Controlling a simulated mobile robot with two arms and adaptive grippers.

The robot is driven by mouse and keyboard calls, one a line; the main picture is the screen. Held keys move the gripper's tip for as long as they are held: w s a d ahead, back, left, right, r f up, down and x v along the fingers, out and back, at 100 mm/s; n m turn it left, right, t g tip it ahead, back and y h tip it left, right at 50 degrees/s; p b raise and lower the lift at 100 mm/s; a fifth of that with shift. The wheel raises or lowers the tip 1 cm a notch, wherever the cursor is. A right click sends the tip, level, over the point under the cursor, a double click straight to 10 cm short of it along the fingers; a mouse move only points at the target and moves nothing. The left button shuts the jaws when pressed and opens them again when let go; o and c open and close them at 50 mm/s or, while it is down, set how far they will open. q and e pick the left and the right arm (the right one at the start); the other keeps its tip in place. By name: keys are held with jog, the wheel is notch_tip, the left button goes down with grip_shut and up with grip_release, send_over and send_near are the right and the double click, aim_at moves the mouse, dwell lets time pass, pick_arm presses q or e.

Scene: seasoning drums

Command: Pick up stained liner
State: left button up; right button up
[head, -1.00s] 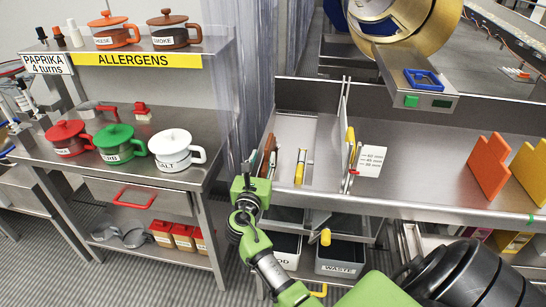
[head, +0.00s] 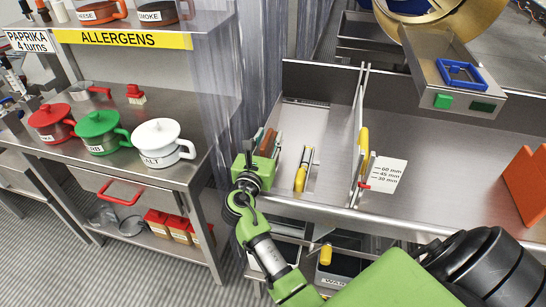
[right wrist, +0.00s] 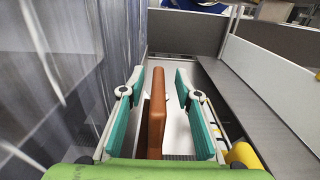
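A rust-brown slab (right wrist: 156,120) stands on edge in the right wrist view; no stain can be made out, so I cannot tell for sure that it is the stained liner. It also shows in the head view (head: 267,141), partly hidden by my right gripper, at the left end of the steel bench. My right gripper (right wrist: 159,80) is open, its two teal-padded fingers on either side of the slab with a gap at each side. My left gripper is not in view.
A yellow-handled tool (head: 301,178) lies right of the slab, before an upright divider (head: 361,130). An orange panel (head: 527,185) stands at the far right. Clear plastic curtains (head: 222,90) hang close on the left.

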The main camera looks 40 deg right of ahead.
jog(key=shift+s+a+r, duration=0.15)
jog(key=shift+a, duration=0.1)
jog(key=shift+s+a+r, duration=0.15)
jog(key=shift+a+r, duration=0.05)
jog(key=shift+a, duration=0.1)
jog(key=shift+c, duration=0.9)
jog(key=shift+a, duration=0.1)
grip_shut()
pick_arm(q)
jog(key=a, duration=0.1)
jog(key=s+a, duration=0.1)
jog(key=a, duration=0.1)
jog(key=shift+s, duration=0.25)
